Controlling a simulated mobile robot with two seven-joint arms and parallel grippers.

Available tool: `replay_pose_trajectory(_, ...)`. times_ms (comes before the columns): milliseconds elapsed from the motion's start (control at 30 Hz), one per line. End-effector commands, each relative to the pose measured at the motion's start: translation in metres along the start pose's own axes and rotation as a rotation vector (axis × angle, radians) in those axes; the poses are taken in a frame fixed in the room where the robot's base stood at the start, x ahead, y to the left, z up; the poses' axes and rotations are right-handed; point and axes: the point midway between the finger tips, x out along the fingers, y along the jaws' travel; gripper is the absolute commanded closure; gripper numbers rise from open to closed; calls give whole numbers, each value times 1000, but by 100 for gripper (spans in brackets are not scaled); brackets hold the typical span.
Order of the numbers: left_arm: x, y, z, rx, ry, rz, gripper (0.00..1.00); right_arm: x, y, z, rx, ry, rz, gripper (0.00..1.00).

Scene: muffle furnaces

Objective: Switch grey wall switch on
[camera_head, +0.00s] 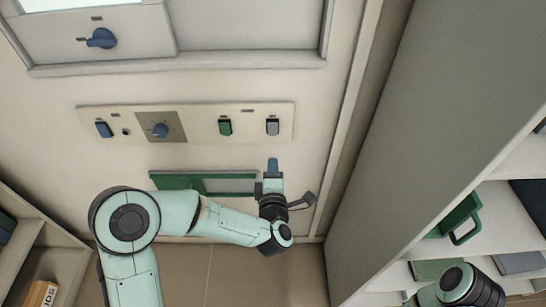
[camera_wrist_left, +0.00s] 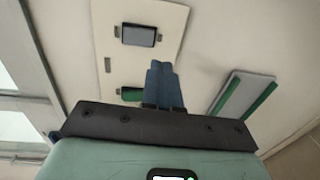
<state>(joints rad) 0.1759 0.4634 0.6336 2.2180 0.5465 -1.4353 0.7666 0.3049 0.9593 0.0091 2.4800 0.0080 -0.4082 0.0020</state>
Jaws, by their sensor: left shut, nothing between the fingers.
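The grey wall switch (camera_head: 272,126) is at the right end of a cream panel (camera_head: 200,136) on the wall. In the left wrist view the grey switch (camera_wrist_left: 138,35) shows above and to the left of my fingertips. My left gripper (camera_head: 273,161) is just below the grey switch in the head view, its blue fingers pointing up toward the panel. The fingers are together and empty; they also show in the left wrist view (camera_wrist_left: 162,66). I see a gap between the fingertips and the switch in the picture. My right gripper is not in view.
A green switch (camera_head: 225,127), a knob (camera_head: 161,130) and a blue switch (camera_head: 104,129) share the panel. A green and grey handle piece (camera_head: 180,182) is on the wall below, beside my left wrist. A grey cabinet side (camera_head: 440,100) and shelves bound the right.

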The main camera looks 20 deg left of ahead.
Motion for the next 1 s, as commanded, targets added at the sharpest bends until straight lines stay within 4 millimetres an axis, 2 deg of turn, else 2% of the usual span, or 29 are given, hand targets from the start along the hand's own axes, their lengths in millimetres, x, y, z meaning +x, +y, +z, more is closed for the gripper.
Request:
replay_pose_trajectory(100,-24,-7,1,2,-3,0,100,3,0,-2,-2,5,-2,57)
replay_pose_trajectory(300,-47,-12,0,0,1,0,100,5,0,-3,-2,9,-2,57)
replay_pose_trajectory(500,-53,-13,-1,0,2,0,100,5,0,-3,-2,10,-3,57)
replay_pose_trajectory(1000,-51,-16,0,11,-4,-11,100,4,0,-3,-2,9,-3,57)
